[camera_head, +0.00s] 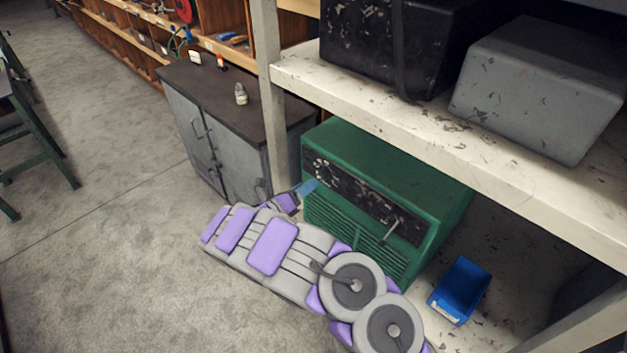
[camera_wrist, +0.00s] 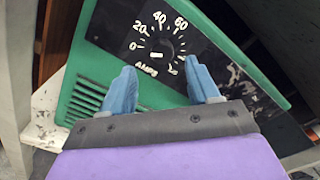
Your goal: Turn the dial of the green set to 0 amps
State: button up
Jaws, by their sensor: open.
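The green set (camera_head: 405,165) stands on the lower shelf, its dark front panel facing my arm. In the wrist view the green set (camera_wrist: 82,98) shows a round black dial (camera_wrist: 157,54) with a short white mark. Around it are printed 0, 20, 40 and 60, with AMPS below. I cannot tell for sure which number the mark points to. My gripper (camera_wrist: 161,78) is open, its blue fingers apart on either side below the dial, with nothing between them. In the head view my gripper (camera_head: 308,187) is at the left end of the panel; the dial's setting is unreadable there.
A white upper shelf (camera_head: 440,125) overhangs the set, carrying black and grey cases. A shelf post (camera_head: 281,130) stands near my gripper. A blue bin (camera_head: 461,290) sits right of the set. A grey cabinet (camera_head: 225,145) is behind left.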

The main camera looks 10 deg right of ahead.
jog(key=v, duration=1.2)
jog(key=shift+p, duration=0.3)
jog(key=shift+w, duration=0.1)
jog(key=d+r+m+g+h+b, duration=0.1)
jog(key=d+r+m+g+h, duration=0.1)
jog(key=d+r+m+g, duration=0.5)
jog(key=s+d+r+m+g+y+b, duration=0.1)
jog(key=s+d+r+m+g+y, duration=0.2)
jog(key=s+d+m, duration=0.45)
jog(key=s+d+r+m+g+b, duration=0.25)
jog(key=s+d+r+m, duration=0.25)
jog(key=s+d, duration=0.45)
jog(key=s+d+f+m+g+y+b, duration=0.1)
jog(key=s+d+m+g+y, duration=0.1)
jog(key=s+m+y, duration=0.8)
jog(key=s+a+f+m+t+y+b, duration=0.1)
jog(key=s+a+f+m, duration=0.1)
jog(key=s+a, duration=0.3)
jog(key=s+a+f+m+t+y+b, duration=0.1)
jog(key=s+a+f+m+y, duration=0.1)
jog(key=s+a, duration=0.4)
jog(key=s+m, duration=0.1)
jog(key=s, duration=0.3)
jog(key=shift+s+y, duration=0.25)
jog(key=shift+y, duration=0.05)
